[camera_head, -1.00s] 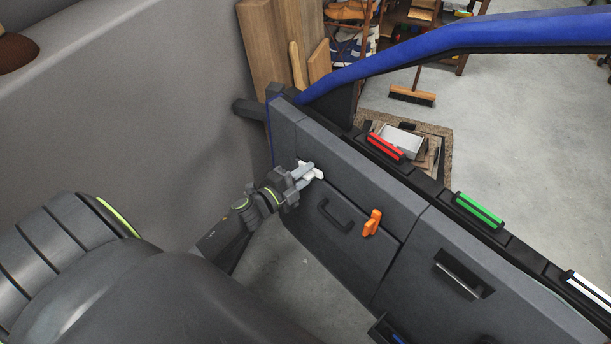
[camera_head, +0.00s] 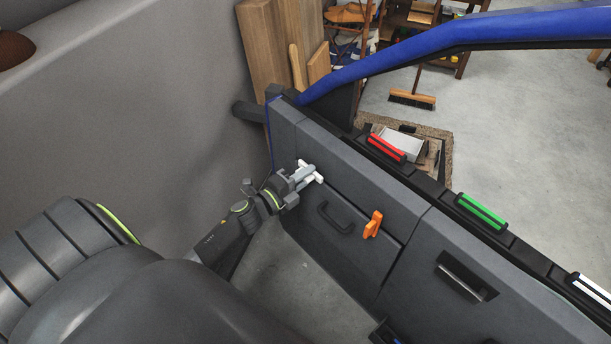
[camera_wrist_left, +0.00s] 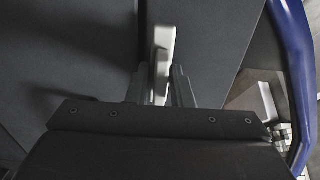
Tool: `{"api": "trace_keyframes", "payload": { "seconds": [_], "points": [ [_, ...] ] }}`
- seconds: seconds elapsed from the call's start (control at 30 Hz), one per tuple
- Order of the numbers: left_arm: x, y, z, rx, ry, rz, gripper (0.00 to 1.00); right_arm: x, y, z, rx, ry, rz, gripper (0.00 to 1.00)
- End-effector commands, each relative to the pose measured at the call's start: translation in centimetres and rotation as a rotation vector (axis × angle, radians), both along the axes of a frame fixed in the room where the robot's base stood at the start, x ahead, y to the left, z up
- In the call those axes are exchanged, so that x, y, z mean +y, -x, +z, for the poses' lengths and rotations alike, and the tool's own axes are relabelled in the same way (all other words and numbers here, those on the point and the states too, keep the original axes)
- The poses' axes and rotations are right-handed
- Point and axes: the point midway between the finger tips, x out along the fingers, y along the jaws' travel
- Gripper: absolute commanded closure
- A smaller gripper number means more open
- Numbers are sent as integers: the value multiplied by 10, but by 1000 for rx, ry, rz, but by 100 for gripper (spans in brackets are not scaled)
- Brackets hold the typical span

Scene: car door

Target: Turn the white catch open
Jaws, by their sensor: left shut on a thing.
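The white catch (camera_head: 315,176) sits on the dark grey inner panel of the car door (camera_head: 352,180), near its left end. It also shows in the left wrist view (camera_wrist_left: 162,50), standing lengthwise between the finger tips. My left gripper (camera_head: 303,177) is shut on the catch and hides part of it. In the left wrist view the two fingers (camera_wrist_left: 160,85) lie on either side of the catch. An orange catch (camera_head: 372,224) is on the panel to the right, beside a black pull handle (camera_head: 335,216). My right gripper is not in view.
The door's top edge carries a red (camera_head: 386,148), a green (camera_head: 481,211) and a white strip. A recessed handle (camera_head: 465,276) is in the right part of the panel. A blue frame bar (camera_head: 450,42) arches above. Wooden boards (camera_head: 272,45) stand behind the door's left end.

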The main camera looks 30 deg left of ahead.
Motion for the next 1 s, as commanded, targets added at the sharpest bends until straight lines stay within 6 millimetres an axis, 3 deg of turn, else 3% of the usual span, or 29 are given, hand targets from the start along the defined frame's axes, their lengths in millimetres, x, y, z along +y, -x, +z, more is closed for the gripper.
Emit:
{"api": "trace_keyframes", "payload": {
  "seconds": [0.07, 0.1, 0.17, 0.73, 1.0],
  "points": [
    [0, 1, -2, 2, -4, 0, 100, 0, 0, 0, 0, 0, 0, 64],
    [0, 1, -2, 2, -4, 0, 75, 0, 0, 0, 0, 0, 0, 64],
    [0, 1, -2, 2, -3, 0, 67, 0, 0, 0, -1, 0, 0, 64],
    [0, 0, 1, 8, 27, 0, 67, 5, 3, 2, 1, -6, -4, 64],
    [0, 0, 4, 76, 286, 1, 67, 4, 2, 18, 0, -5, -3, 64]
  ]
}}
